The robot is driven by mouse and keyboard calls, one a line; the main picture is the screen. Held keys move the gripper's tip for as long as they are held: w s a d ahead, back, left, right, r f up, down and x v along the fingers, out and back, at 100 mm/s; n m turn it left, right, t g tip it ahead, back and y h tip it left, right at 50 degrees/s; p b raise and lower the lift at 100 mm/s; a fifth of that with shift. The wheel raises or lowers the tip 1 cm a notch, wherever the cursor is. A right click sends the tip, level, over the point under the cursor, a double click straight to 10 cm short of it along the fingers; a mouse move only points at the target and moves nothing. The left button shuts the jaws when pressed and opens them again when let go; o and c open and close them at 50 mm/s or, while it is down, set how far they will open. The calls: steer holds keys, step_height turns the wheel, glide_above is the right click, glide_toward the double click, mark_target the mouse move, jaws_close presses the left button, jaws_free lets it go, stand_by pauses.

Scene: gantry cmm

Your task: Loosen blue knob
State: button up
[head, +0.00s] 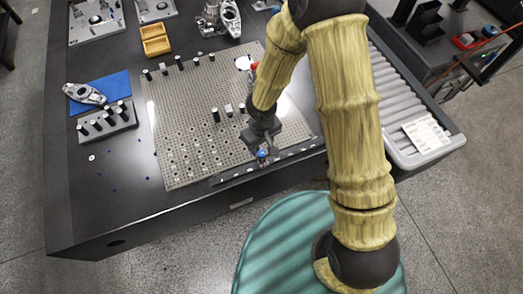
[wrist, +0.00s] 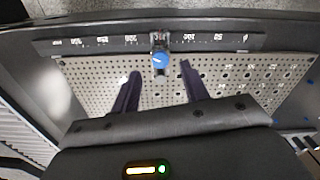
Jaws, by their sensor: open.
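The blue knob (wrist: 160,62) sits on a small dark clamp at the edge of the perforated plate, beside a dark scale bar with white numbers. In the wrist view it lies ahead of my gripper (wrist: 158,75), roughly centred between the two dark fingers. The fingers are open, with nothing visible between them but the plate behind. In the head view the blue knob (head: 262,154) shows just below my gripper (head: 263,143) near the plate's front edge. From these views I cannot tell whether a finger touches it.
The perforated plate (head: 190,120) carries several dark pins and posts. A dark scale bar (head: 240,177) runs along its front edge. A blue mat (head: 92,92) with a metal part and a dark block of pins lie left. An orange tray (head: 155,47) stands at the back.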

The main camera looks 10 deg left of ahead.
mark_target(262, 153)
steer(key=shift+f+b, duration=0.4)
steer(key=shift+f, duration=1.6)
jaws_close()
